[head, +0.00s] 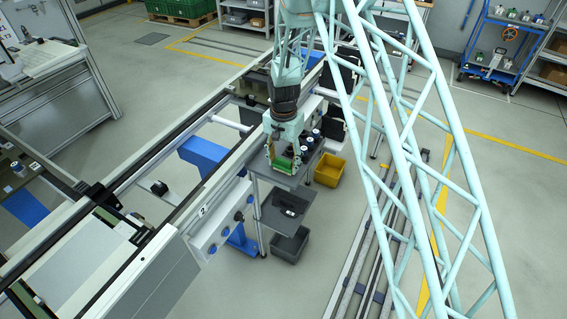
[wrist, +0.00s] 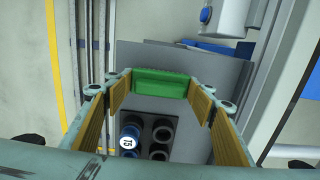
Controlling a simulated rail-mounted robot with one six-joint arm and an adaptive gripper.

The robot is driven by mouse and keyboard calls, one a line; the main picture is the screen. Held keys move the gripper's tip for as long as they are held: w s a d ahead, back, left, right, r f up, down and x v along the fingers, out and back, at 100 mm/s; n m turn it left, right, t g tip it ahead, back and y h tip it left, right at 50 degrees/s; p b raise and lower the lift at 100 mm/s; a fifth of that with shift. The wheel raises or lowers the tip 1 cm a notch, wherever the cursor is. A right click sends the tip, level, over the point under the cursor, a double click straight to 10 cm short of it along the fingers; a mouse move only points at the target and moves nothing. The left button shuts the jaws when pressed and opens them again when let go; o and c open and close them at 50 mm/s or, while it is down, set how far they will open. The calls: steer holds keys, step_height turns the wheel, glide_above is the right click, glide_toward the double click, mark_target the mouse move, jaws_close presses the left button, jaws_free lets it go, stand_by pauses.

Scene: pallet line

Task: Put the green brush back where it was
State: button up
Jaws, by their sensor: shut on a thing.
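The green brush (head: 284,163) is held between the fingers of my gripper (head: 283,152), over the grey shelf (head: 290,181) beside the line. In the wrist view the brush (wrist: 160,85) lies crosswise between the yellowish finger pads of my gripper (wrist: 160,92). The gripper is shut on it. The grey shelf (wrist: 150,58) shows behind and below the brush. I cannot tell whether the brush touches the shelf. The brush's underside is hidden.
A dark holder (wrist: 147,127) with round sockets stands on the shelf close to the brush; a blue cylinder with a white top (wrist: 128,141) is in it. A yellow bin (head: 329,169) is right of the shelf. A lower tray (head: 279,220) and grey bin (head: 290,246) are below.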

mark_target(284, 160)
steer(key=shift+f, duration=0.15)
steer(key=o, duration=0.9)
steer(key=shift+r, duration=6.15)
